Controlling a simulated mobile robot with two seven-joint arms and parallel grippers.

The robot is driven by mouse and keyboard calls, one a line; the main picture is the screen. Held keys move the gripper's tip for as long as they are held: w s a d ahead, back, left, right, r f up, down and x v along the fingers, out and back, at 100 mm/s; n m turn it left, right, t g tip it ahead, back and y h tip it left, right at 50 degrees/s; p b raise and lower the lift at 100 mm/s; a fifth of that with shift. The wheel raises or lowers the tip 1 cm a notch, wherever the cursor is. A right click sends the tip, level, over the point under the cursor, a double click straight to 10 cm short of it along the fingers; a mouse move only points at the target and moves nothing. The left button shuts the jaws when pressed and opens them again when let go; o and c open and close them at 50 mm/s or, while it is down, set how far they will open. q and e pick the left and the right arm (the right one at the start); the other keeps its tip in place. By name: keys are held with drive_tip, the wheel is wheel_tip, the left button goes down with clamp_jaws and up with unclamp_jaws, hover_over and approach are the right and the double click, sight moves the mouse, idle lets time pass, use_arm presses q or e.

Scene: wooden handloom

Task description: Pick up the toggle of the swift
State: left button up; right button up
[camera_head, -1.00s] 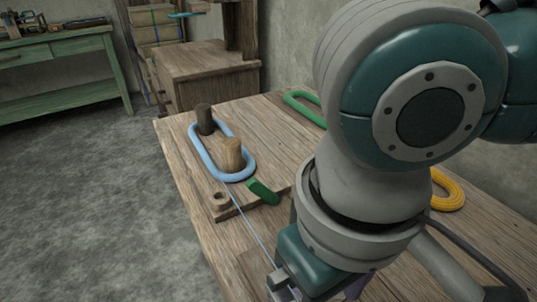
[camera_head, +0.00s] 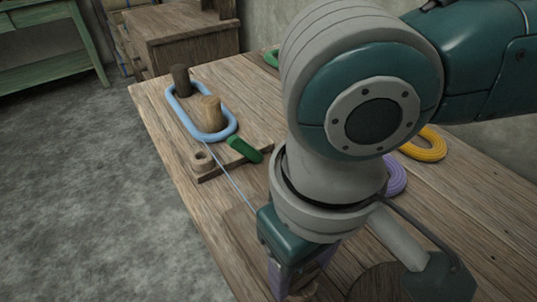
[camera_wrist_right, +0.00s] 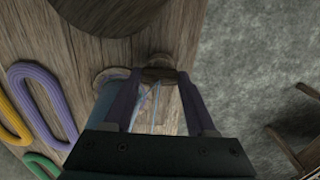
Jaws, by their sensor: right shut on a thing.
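The swift is a wooden board (camera_head: 212,171) with a dark peg (camera_head: 180,80) and a light peg (camera_head: 210,112), a blue skein (camera_head: 186,121) looped around both. A green piece (camera_head: 244,150) sticks out beside the skein. A pale thread (camera_head: 229,182) runs from the swift towards my right gripper (camera_head: 290,287), low in the head view. In the right wrist view, the purple fingers of the right gripper (camera_wrist_right: 160,82) are shut on a small brown wooden piece (camera_wrist_right: 158,75), apparently the toggle, with the thread by it. Its lower part is hidden. My left gripper is out of view.
Yellow (camera_head: 425,146) and purple (camera_head: 396,176) skeins lie on the wooden table (camera_head: 262,95) behind my right arm. A dark round thing (camera_head: 378,284) is at the front. A green bench (camera_head: 45,50) and a wooden cabinet (camera_head: 182,30) stand farther back. Grey floor is clear at left.

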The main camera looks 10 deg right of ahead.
drive_tip(key=c, duration=0.6)
drive_tip(key=shift+o, duration=0.2)
drive_tip(key=shift+r, duration=0.1)
